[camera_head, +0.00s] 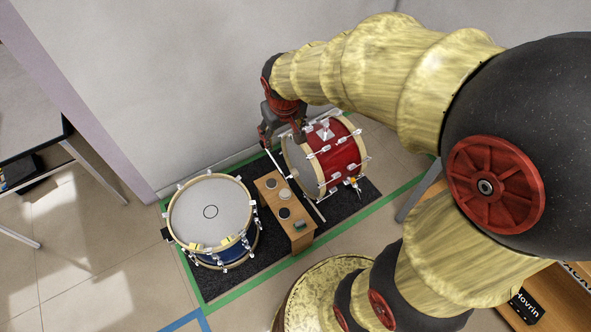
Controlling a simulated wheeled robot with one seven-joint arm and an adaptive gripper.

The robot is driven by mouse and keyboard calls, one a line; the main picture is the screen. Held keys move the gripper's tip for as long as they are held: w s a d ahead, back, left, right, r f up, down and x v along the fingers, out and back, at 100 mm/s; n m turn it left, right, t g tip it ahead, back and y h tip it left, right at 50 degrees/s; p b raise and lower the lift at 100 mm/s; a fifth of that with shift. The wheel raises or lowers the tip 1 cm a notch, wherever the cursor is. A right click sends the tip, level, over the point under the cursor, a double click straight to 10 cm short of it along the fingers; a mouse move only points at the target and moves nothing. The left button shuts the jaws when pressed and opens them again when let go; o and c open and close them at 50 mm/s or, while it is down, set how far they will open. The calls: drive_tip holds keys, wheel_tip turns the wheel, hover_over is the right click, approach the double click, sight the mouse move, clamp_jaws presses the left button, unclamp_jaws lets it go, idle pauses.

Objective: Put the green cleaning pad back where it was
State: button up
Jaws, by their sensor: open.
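My gripper (279,140) is open, beyond the back end of the stand, near the upper left edge of the red drum. It is apart from the green pad, and I see nothing held in it. The fingertips are small and partly hard to make out against the drum and wall.
A blue drum (211,212) with a white head stands left of the stand. A red drum (334,156) lies on its side at the right. Both are on a dark mat (229,284) edged with green tape. A wall is close behind; a table (32,140) is far left.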

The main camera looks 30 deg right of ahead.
drive_tip(key=s+a+r+t, duration=0.1)
drive_tip(key=s+a+r, duration=0.2)
drive_tip(key=s, duration=0.6)
drive_tip(key=s+a+r+y, duration=0.1)
drive_tip(key=s+a+r, duration=0.2)
drive_tip(key=s+r, duration=0.4)
drive_tip(key=shift+s+a+t, duration=0.4)
drive_tip(key=shift+s, duration=0.75)
